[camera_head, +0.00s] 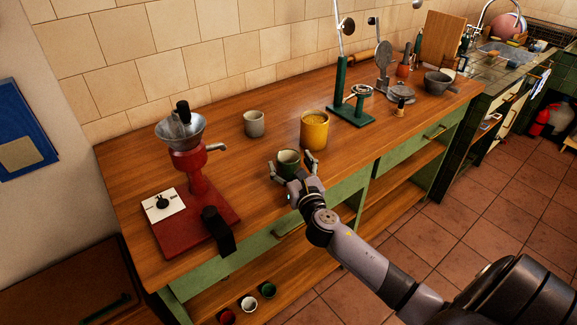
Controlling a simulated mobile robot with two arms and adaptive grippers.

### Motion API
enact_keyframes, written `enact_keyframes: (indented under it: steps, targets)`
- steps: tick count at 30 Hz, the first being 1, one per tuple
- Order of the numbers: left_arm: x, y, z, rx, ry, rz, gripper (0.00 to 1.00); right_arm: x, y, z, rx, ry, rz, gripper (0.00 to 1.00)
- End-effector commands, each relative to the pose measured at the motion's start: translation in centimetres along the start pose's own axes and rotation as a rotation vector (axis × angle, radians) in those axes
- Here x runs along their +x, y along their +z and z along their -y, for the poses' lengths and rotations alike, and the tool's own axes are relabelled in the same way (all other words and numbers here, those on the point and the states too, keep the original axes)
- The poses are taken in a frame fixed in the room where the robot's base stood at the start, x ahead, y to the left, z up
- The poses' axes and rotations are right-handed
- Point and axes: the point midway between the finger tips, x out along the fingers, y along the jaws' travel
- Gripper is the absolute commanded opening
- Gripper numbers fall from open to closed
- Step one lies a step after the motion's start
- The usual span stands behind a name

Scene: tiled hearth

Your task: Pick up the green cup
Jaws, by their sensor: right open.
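My left gripper is not in view.
A yellow mug (314,131) stands close behind and right of the green cup. A grey cup (253,124) stands farther back. A red grinder (192,170) is on the left, a green lever stand (349,108) on the right. Counter left of the cup is clear.

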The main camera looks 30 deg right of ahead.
Motion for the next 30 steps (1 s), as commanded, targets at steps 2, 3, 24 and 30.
enact_keyframes:
  steps: [2,3,24,30]
  targets:
    - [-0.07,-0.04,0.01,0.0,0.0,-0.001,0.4,0.99,-0.02,-0.11,0.001,0.001,0.0,0.76]
    - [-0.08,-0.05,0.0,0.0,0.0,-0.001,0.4,1.26,-0.05,-0.11,0.0,0.001,-0.001,0.76]
    - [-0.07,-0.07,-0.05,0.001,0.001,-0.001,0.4,1.49,-0.11,-0.13,0.0,0.002,-0.001,0.47]
    - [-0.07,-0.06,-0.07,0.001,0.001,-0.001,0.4,1.49,-0.11,-0.12,0.0,0.002,-0.001,0.34]
